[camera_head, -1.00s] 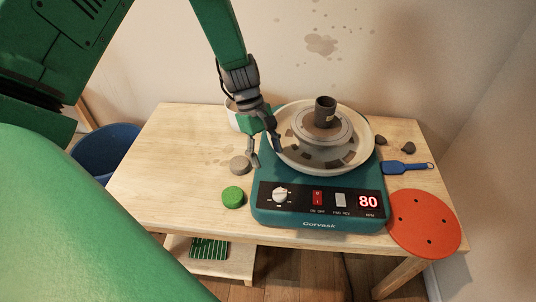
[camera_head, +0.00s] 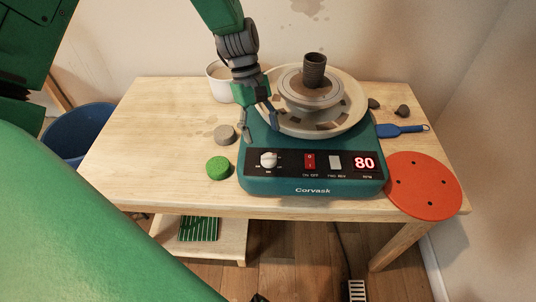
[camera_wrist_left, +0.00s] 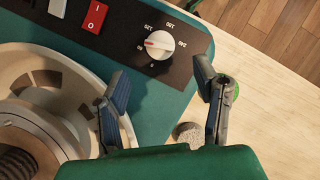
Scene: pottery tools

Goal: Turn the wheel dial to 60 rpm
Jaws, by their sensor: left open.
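My left gripper (camera_head: 260,132) is open and empty, above the wheel's left side and behind the dial. In the left wrist view its two fingers (camera_wrist_left: 163,95) are spread apart, with the dial beyond the gap and touched by neither. My right gripper is out of view.
A red switch (camera_head: 309,161) and a pale switch (camera_head: 335,162) lie right of the dial. A green disc (camera_head: 218,168) and a grey lump (camera_head: 225,134) lie left of the wheel. A dark cylinder (camera_head: 314,70) stands on the wheel head. An orange bat (camera_head: 424,185) lies at right.

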